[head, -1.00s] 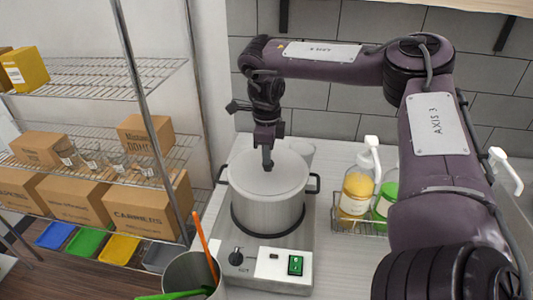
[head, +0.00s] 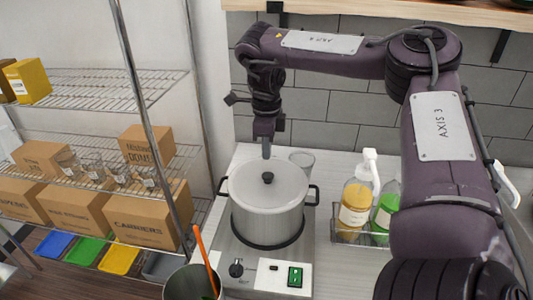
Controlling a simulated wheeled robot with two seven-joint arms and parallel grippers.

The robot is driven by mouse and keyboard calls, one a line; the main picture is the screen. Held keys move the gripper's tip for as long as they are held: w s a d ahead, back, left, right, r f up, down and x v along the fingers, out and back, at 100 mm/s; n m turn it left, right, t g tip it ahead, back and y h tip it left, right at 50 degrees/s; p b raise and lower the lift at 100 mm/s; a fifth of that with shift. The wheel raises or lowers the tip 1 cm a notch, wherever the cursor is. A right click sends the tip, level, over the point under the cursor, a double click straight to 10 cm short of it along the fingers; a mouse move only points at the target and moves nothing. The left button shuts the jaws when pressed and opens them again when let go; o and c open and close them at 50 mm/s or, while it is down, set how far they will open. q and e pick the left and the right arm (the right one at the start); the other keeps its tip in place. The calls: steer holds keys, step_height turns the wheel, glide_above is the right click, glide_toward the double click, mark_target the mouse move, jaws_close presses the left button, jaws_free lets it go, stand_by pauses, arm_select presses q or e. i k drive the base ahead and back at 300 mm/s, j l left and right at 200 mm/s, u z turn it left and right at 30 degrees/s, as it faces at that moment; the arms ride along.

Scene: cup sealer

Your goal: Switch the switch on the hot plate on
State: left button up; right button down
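The hot plate (head: 252,272) stands on the counter with a lidded metal pot (head: 268,212) on top. Its green switch (head: 295,277) is on the front panel at the right, and a dark knob (head: 236,269) is at the left. Whether the switch is on or off is too small to tell. My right gripper (head: 266,152) points down above the back of the pot, apart from the lid knob (head: 268,178). Its fingers look close together with nothing between them. My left gripper is not in view.
A metal container (head: 190,283) with an orange utensil stands in front at left. Shelves (head: 100,75) with boxes fill the left side.

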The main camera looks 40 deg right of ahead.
mark_target(295, 279)
steer(key=k+j, duration=1.15)
steer(key=j, duration=0.3)
